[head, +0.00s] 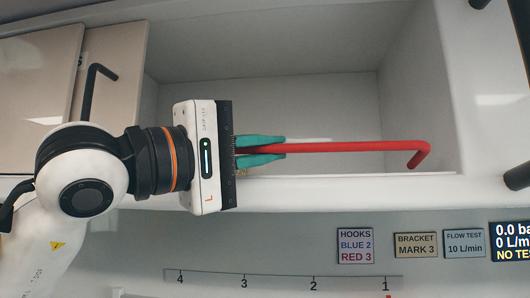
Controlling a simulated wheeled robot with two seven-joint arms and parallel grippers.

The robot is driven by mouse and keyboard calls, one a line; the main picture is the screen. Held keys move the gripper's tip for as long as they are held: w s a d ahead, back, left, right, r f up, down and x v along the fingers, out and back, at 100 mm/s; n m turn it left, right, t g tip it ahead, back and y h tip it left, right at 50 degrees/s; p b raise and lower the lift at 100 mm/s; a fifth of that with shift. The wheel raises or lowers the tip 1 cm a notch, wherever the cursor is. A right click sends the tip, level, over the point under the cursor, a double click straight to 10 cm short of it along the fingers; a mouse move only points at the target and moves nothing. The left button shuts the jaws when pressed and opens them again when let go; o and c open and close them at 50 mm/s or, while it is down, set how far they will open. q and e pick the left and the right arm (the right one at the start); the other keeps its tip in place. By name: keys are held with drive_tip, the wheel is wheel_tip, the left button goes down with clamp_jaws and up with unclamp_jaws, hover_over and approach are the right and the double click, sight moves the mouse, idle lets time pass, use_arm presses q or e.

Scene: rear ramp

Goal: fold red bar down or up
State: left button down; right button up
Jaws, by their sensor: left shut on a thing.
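The red bar (345,147) runs level across the front of an open cabinet bay, just above its lower edge. Its right end bends down in a short hook. My left gripper (262,150), with teal fingers, is shut on the left part of the bar, one finger above it and one below. The fingers and the gripper body hide the bar's left end. My right gripper is not in view.
The open bay (330,95) behind the bar looks empty. A closed cabinet door with a dark handle (96,88) stands at the left. Below are a numbered scale (290,274), a hooks sign (355,246), a bracket sign (416,245) and a flow sign (464,243).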

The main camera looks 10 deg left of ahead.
use_arm(q)
drive_tip(key=shift+r, duration=0.1)
drive_tip(key=c, duration=1.5)
unclamp_jaws()
drive_tip(key=shift+s+a, duration=0.15)
drive_tip(key=shift+s+a+f+b, duration=0.15)
drive_tip(key=shift+a+f+b, duration=0.05)
drive_tip(key=shift+f+b, duration=0.1)
drive_tip(key=b+v, duration=0.4)
drive_tip(key=v, duration=0.7)
drive_tip(key=shift+s+a+r, duration=0.15)
drive_tip(key=shift+s, duration=0.05)
